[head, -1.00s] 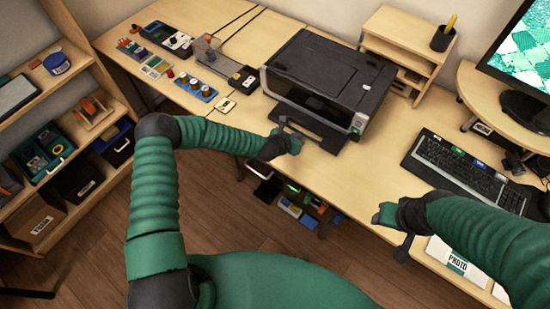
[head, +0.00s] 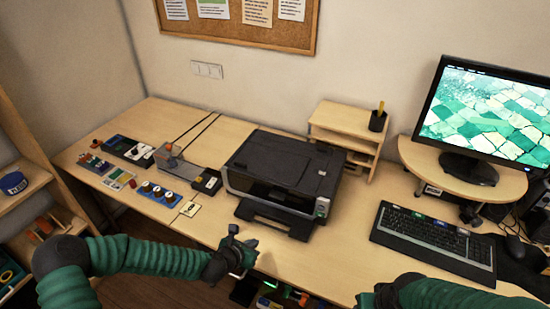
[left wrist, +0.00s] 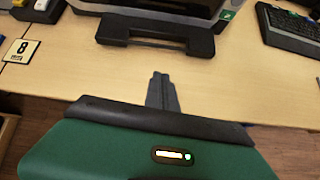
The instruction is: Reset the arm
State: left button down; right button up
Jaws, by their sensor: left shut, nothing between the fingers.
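My left arm comes in from the lower left of the head view. Its gripper (head: 236,238) is at the front edge of the desk (head: 330,262), just in front of the printer (head: 283,178). In the left wrist view the fingers (left wrist: 161,88) are together with nothing between them, pointing toward the printer's front tray (left wrist: 155,35). My right arm comes in from the lower right of the head view. Its gripper (head: 366,299) is at the bottom edge of the picture, mostly cut off, so its jaws cannot be made out.
Small electronic modules (head: 160,193) sit on the desk's left. A keyboard (head: 433,240), a monitor (head: 490,115) and a small wooden shelf (head: 345,135) stand to the right. Shelving (head: 30,170) stands at far left.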

pick_arm(q)
jog(key=s+m+g, duration=0.4)
jog(key=s+m, duration=0.6)
jog(key=m, duration=0.6)
jog(key=s+a+r+m+g+y, duration=0.2)
jog(key=s+a+r+m, duration=0.5)
jog(key=s+r+m, duration=0.4)
jog(key=s+m+y, duration=0.1)
jog(key=s+m, duration=0.1)
jog(key=m, duration=0.2)
jog(key=shift+a+r, duration=0.15)
jog(key=shift+r, duration=0.1)
pick_arm(e)
jog(key=shift+d, duration=0.2)
pick_arm(q)
jog(key=shift+a, duration=0.2)
pick_arm(e)
jog(key=shift+a, duration=0.2)
pick_arm(q)
jog(key=shift+w+d, duration=0.1)
jog(key=shift+d, duration=0.05)
pick_arm(e)
jog(key=shift+w+d, duration=0.1)
